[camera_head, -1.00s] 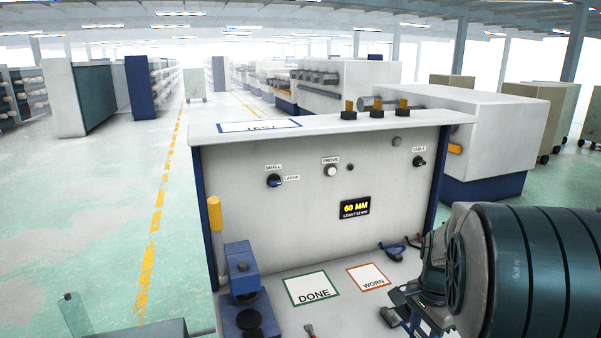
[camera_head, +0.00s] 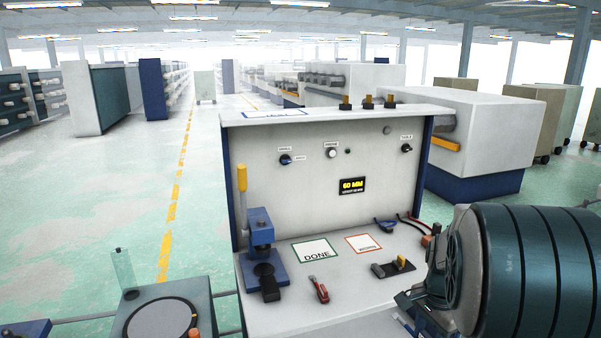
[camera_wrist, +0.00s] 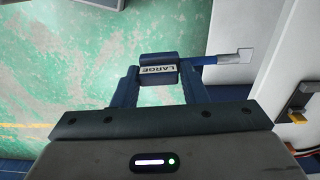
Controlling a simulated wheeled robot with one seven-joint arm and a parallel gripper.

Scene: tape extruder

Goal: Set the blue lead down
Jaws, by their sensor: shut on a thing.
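In the wrist view, my gripper (camera_wrist: 158,92) is shut on a blue lead (camera_wrist: 208,60). The lead's thick blue block, labelled LARGE, lies between the fingertips. A thinner blue length runs right from it to a pale flat metal end. Below the lead are green floor and, to the right, a pale surface; I cannot tell whether the lead touches that surface. In the head view, my large dark arm covers the lower right and the held lead cannot be made out. The DONE mat (camera_head: 315,251) and WORN mat (camera_head: 363,243) lie on the bench.
The pale bench (camera_head: 290,317) carries a blue press (camera_head: 262,240) with a yellow handle, a red-handled tool (camera_head: 319,289), a black block with a yellow part (camera_head: 393,268), and another blue item (camera_head: 384,226) near the back panel. Its front middle is clear.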

